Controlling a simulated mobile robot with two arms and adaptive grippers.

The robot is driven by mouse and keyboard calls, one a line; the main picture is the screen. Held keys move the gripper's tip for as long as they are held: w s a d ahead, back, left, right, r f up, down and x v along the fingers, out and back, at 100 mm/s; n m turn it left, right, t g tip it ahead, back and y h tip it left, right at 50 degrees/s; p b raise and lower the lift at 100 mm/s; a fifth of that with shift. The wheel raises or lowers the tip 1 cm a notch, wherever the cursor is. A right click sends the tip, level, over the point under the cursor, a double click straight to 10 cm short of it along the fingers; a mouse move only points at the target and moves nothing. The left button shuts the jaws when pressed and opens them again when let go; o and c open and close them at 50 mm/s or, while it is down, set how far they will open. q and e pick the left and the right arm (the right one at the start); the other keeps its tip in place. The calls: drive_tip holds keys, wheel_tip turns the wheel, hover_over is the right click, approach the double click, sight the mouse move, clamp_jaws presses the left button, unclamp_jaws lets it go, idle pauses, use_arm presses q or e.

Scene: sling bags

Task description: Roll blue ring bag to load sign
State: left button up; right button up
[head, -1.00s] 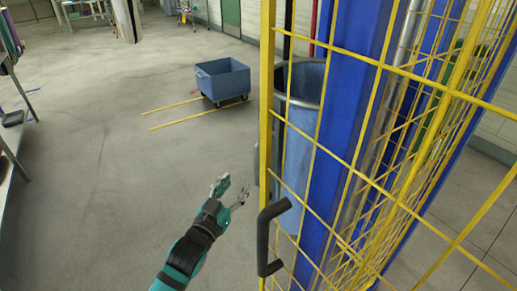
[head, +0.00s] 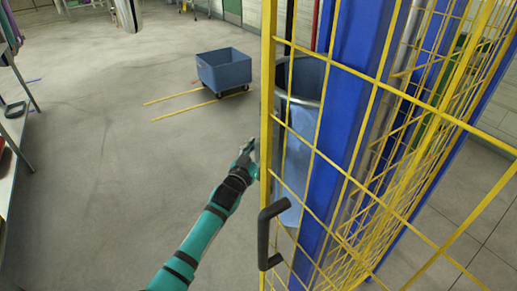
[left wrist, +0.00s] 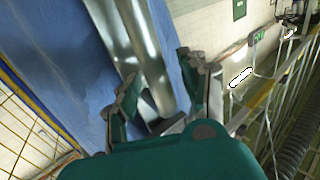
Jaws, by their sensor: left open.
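The blue ring bag (head: 297,135) hangs from a grey ring, partly hidden behind a yellow mesh panel and a blue post. My left gripper (head: 248,153) is beside the panel's left edge, close to the bag. In the left wrist view, its two fingers (left wrist: 157,85) are apart, with shiny metal tubes (left wrist: 148,50) behind the gap. Blue fabric (left wrist: 60,50) fills the left of that view. I cannot tell whether the fingers touch it. I cannot make out the load sign. My right gripper is not in view.
The yellow mesh panel (head: 372,170) with a black handle (head: 265,235) stands close on the right. A blue wheeled cart (head: 224,72) stands near yellow floor lines (head: 185,105). Shelving (head: 12,120) lines the far left. The floor between is clear.

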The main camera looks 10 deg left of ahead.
use_arm(q)
clamp_jaws()
drive_tip(key=shift+f, duration=0.1)
idle(0.8)
